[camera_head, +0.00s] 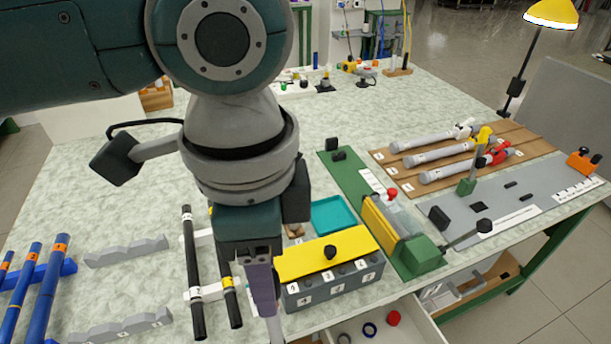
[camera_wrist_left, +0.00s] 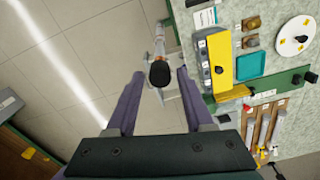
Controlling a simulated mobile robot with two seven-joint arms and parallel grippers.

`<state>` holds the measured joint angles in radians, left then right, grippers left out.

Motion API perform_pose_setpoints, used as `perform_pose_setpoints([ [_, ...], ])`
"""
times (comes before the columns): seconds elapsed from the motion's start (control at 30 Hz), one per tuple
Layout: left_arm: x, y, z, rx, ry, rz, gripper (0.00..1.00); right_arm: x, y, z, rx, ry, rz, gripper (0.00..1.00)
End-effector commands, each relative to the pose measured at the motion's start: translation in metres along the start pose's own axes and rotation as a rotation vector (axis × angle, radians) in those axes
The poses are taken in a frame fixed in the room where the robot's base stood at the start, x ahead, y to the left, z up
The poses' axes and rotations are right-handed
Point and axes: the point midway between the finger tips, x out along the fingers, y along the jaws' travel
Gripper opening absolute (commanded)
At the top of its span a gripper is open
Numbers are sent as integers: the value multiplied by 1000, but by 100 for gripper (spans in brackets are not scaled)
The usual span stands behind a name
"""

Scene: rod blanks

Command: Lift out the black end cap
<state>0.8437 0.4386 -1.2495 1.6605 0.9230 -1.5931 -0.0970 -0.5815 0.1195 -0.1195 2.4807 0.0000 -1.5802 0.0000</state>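My left gripper (camera_head: 268,310) points down at the front table edge, just left of the yellow-lidded box, partly hidden by its own hand. In the left wrist view its two purple fingers (camera_wrist_left: 160,76) stand apart. A black round-ended piece (camera_wrist_left: 160,73) shows between them, with a gap on each side. A thin grey and brown length runs up from it. It may be the black end cap, but I cannot tell for sure. My right gripper is not in view.
The box with a yellow lid and black knob (camera_head: 330,252) stands close by the gripper. Black rods (camera_head: 192,275) lie to its left, blue rods (camera_head: 48,290) farther left.

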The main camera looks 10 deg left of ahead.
Motion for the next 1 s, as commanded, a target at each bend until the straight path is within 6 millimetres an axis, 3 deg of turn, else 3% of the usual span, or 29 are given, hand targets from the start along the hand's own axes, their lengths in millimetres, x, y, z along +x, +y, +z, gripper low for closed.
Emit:
perform_pose_setpoints([
  [0.03, 0, 0, 0, 0, 0, 0, 46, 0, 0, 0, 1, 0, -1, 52],
  [0.43, 0, 0, 0, 0, 0, 0, 2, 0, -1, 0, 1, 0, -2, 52],
  [0.77, -5, 0, 0, -1, 1, 0, 2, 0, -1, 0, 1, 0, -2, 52],
  [1.0, -40, -1, -1, 1, 5, -4, 2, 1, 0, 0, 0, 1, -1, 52],
])
